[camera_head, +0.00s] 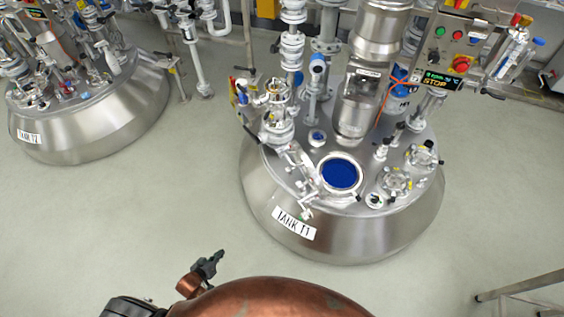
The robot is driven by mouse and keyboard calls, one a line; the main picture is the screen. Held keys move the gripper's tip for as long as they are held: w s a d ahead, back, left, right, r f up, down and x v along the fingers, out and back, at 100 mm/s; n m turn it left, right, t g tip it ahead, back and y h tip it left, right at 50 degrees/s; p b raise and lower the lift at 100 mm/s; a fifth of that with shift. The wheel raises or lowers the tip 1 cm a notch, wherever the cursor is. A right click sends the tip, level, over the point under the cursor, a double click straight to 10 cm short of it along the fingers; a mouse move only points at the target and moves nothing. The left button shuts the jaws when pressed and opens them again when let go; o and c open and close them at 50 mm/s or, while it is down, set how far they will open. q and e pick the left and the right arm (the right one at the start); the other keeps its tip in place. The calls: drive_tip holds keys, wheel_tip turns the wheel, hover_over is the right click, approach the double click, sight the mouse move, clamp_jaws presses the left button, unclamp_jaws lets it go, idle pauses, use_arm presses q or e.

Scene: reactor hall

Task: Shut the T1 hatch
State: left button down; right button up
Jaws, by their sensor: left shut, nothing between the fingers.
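Tank T1 (262,218) is a wide steel vessel right of centre, with the label "TANK T1" (295,224) on its front. The T1 hatch opening (341,174) is a round port near the front of the tank top. It stands uncovered and shows deep blue inside. Metal parts (297,168) stand at its left edge; I cannot tell whether the raised lid is among them. My left gripper (214,259) is dark and shut, with nothing held. It is in front of the tank, below and left of the hatch, clear of it. My right gripper is out of view.
Pipes, valves and a steel column (357,105) crowd the tank top behind the hatch. A control panel (458,50) stands at the upper right. Tank T2 (85,140) is at the left. A metal rail (520,287) is at the lower right. The floor between the tanks is clear.

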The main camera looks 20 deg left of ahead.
use_arm(q)
drive_tip(key=w+d+r+n+t+h+b, duration=0.2)
drive_tip(key=w+r+t+h+b, duration=0.1)
drive_tip(key=w+r, duration=0.7)
drive_tip(key=w+d+r+n+t+h+b, duration=0.2)
drive_tip(key=w+d+r+t+h+b, duration=0.1)
drive_tip(key=w+r, duration=0.7)
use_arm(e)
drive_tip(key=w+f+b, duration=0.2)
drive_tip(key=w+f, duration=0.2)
use_arm(q)
drive_tip(key=w+d+r+h+b, duration=0.1)
drive_tip(key=d+r+h, duration=0.2)
drive_tip(key=r+h, duration=0.35)
drive_tip(key=w+d+r+h+b, duration=0.15)
drive_tip(key=d+r+h, duration=0.25)
drive_tip(key=r, duration=0.6)
drive_tip(key=b+x, duration=0.1)
drive_tip(key=x, duration=1.2)
drive_tip(key=shift+w+a+r, duration=0.15)
drive_tip(key=shift+w+r, duration=0.05)
drive_tip(key=shift+w, duration=0.25)
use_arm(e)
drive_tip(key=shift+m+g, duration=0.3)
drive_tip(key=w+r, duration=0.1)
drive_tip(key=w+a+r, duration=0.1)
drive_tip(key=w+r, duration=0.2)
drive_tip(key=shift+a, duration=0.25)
